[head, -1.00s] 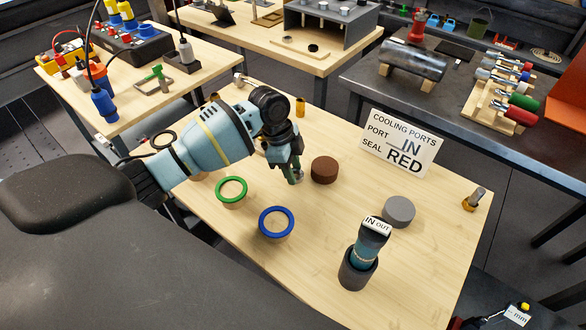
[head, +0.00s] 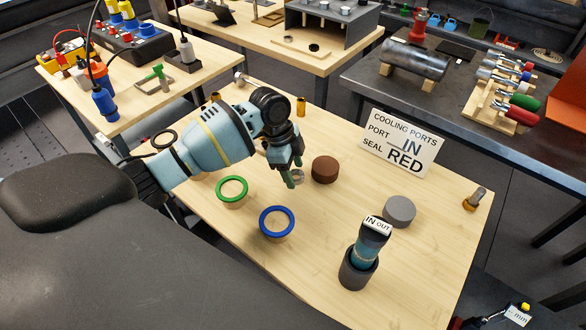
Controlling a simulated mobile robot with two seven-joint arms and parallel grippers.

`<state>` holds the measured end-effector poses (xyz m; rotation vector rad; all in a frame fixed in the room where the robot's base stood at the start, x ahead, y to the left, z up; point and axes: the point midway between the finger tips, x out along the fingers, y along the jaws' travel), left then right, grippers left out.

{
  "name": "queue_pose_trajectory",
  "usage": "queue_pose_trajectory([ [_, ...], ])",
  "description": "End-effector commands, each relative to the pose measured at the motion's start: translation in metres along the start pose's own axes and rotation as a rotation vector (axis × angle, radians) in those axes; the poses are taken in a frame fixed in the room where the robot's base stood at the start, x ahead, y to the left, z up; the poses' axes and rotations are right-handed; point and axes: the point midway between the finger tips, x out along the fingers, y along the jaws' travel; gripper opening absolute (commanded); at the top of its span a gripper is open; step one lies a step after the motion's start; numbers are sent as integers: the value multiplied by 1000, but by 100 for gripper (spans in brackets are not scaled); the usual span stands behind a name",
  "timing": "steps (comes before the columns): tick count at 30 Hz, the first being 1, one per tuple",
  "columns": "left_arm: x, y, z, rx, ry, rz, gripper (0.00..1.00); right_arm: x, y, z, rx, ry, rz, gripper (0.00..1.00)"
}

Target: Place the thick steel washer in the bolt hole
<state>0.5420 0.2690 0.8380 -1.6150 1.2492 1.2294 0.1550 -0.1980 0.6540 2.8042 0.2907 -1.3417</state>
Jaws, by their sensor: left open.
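A small grey ring-like piece (head: 299,177), which looks like the steel washer, sits on the light wooden table beside the left fingertips and is partly hidden by them. My left gripper (head: 292,179) points down there with its green-tipped fingers open; I cannot tell whether they touch the ring. I cannot make out a bolt hole. A blue-grey motor piece with an "IN OUT" label (head: 366,250) stands upright in a dark round holder (head: 357,271) at the front right. My right gripper does not show.
A green ring (head: 232,183) and a blue ring (head: 264,231) lie left and front of the gripper. A brown cylinder (head: 324,170) stands close on its right. A grey disc (head: 399,209) and a "COOLING PORTS" sign (head: 398,144) are farther right.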

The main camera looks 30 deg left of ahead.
Motion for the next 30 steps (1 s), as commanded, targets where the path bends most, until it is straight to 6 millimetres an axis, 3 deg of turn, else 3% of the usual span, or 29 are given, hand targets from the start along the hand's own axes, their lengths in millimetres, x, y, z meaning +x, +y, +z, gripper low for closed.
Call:
queue_pose_trajectory([
  [18,-107,-1,0,1,1,-4,58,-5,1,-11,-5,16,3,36],
  [27,-120,0,0,1,0,-1,58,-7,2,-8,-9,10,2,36],
  [30,-119,-2,0,1,0,-8,47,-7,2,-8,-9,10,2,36],
])
